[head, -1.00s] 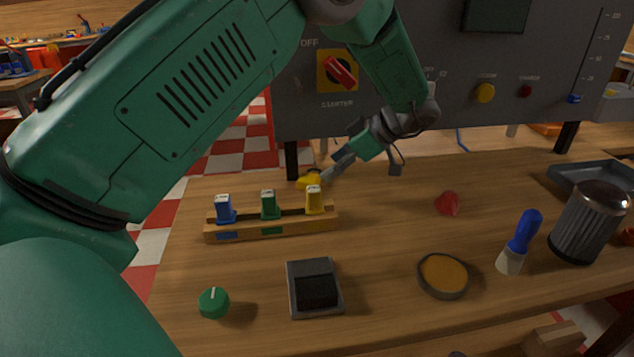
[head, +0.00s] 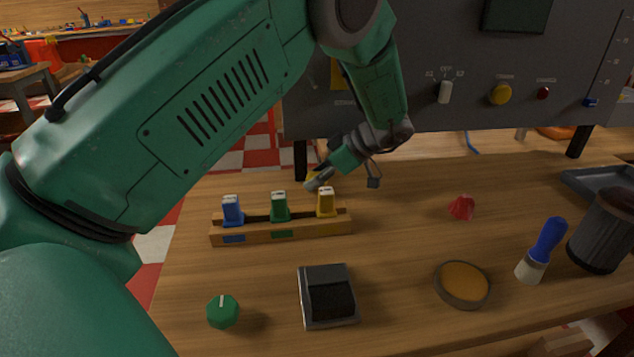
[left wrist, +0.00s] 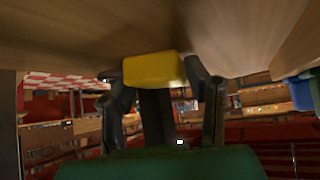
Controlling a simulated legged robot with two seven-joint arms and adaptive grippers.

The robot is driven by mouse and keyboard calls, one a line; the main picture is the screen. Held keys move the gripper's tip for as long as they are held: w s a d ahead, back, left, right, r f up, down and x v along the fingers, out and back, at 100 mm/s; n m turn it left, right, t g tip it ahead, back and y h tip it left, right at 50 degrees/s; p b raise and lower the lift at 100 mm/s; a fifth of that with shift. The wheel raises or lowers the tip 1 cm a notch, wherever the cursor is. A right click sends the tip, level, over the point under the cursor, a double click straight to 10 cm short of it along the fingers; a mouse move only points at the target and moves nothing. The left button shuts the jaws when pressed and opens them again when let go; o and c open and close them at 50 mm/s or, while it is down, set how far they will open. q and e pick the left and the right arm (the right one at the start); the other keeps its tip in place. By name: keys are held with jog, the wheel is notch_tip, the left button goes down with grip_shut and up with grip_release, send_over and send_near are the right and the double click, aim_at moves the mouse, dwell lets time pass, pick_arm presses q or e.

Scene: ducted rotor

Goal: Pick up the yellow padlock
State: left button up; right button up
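The yellow padlock (head: 312,177) lies on the wooden table behind the colored-block rack, mostly hidden by a finger of my left gripper in the head view. In the left wrist view, a yellow block-like body, the padlock (left wrist: 152,70), shows between the fingertips. My left gripper (head: 345,184) is low over the table with its fingers spread. In the left wrist view one finger of the left gripper (left wrist: 158,80) is on each side of the padlock, close to its ends. I cannot tell whether they touch it. My right gripper is not in view.
A wooden rack (head: 285,234) with blue, green and yellow blocks stands just in front of the padlock. A grey control panel (head: 440,60) rises behind. A red piece (head: 462,207), round dish (head: 463,284), brush (head: 542,250), dark-and-grey box (head: 328,296) and green knob (head: 222,311) are on the table.

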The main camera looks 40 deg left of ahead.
pick_arm(q)
jog(key=shift+s+f, duration=0.1)
jog(key=shift+s, duration=0.05)
jog(key=shift+d, duration=0.5)
grip_shut()
jog(key=shift+d+r, duration=0.45)
jog(key=shift+r, duration=0.05)
jog(key=r, duration=0.3)
jog(key=shift+a+p, duration=0.4)
jog(key=d, duration=0.1)
jog(key=w+d, duration=0.2)
jog(key=d, duration=0.1)
jog(key=shift+w+f, duration=0.2)
jog(key=shift+w, duration=0.05)
jog(key=w+d, duration=0.1)
jog(key=d, duration=0.2)
jog(key=w+d, duration=0.2)
jog(key=d, duration=0.2)
jog(key=w+d+p, duration=0.1)
jog(key=d, duration=0.3)
jog(key=shift+w+d+r, duration=0.2)
jog(key=shift+w+d, duration=0.05)
jog(key=shift+w, duration=0.05)
jog(key=shift+w+d, duration=0.2)
jog(key=shift+d, duration=0.05)
jog(key=shift+w, duration=0.1)
jog(key=shift+a+f, duration=0.15)
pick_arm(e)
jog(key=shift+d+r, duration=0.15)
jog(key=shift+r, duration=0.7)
